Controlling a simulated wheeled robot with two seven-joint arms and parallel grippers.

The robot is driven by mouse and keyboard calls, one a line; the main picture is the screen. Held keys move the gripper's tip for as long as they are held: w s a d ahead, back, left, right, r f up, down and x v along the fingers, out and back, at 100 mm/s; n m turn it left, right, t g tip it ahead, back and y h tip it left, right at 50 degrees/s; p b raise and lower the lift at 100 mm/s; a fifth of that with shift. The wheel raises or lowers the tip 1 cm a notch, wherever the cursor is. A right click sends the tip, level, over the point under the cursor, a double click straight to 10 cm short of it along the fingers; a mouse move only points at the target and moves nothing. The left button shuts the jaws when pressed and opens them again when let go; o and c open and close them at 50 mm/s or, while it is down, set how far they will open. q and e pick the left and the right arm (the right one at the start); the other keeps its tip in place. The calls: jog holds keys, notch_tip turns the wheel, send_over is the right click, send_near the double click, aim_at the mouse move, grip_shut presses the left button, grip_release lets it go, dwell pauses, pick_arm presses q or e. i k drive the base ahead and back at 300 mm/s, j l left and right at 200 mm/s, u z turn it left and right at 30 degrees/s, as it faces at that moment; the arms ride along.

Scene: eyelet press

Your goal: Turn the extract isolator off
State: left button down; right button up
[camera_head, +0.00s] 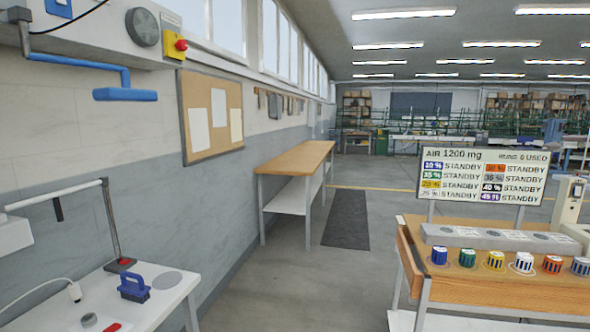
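A yellow switch box with a red knob (174,46) is on the left wall, at the right end of a white housing (95,32). It looks like an isolator, but I cannot read a label that says extract. The knob's on or off position is too small to tell. A round dark grey disc (142,27) and a blue lever-like bar (125,94) are on or below the same housing. Neither of my grippers shows in the head view.
A white table (165,298) at lower left holds a blue tool (134,288) and a grey post (112,227). A wooden bench (300,157) stands along the wall. At right, a wooden table (500,290) carries several coloured cups and a status sign (484,176). The floor between is clear, with a dark mat (347,220).

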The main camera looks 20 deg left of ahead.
aim_at(182, 45)
jog(key=i+u, duration=0.35)
jog(key=i+l+u, duration=0.1)
jog(key=i+u, duration=0.3)
jog(key=i, duration=0.15)
jog(key=i+l+u, duration=0.35)
jog(key=i+j, duration=0.05)
jog(key=j, duration=0.05)
